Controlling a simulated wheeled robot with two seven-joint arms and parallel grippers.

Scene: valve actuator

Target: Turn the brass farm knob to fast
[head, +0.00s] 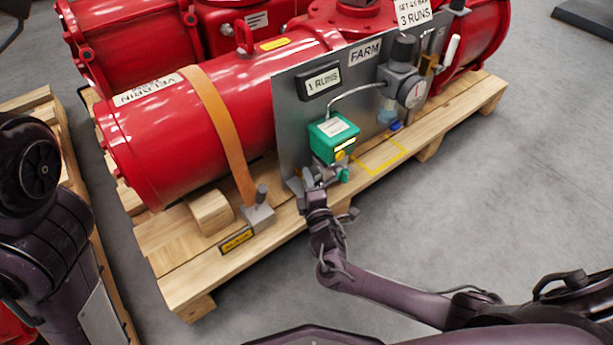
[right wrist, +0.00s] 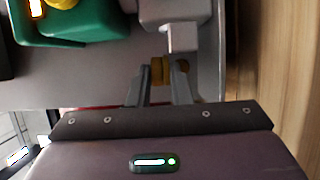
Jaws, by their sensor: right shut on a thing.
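The brass farm knob (right wrist: 157,72) sits between the two fingers of my right gripper (right wrist: 162,78) in the right wrist view, beside a grey metal fitting (right wrist: 182,36). The fingers are shut on it. In the head view my right gripper (head: 313,187) is at the lower front of the grey panel marked FARM (head: 300,125), just below the green box (head: 325,148). The knob is hidden there by the gripper. I cannot read a fast mark or the knob's setting. My left gripper is out of view; only my left arm shows.
A red actuator (head: 165,125) lies strapped on a wooden pallet (head: 190,260). A gauge and regulator (head: 411,91) stand on the panel to the right of the green box. A yellow outlined square (head: 398,160) marks the pallet.

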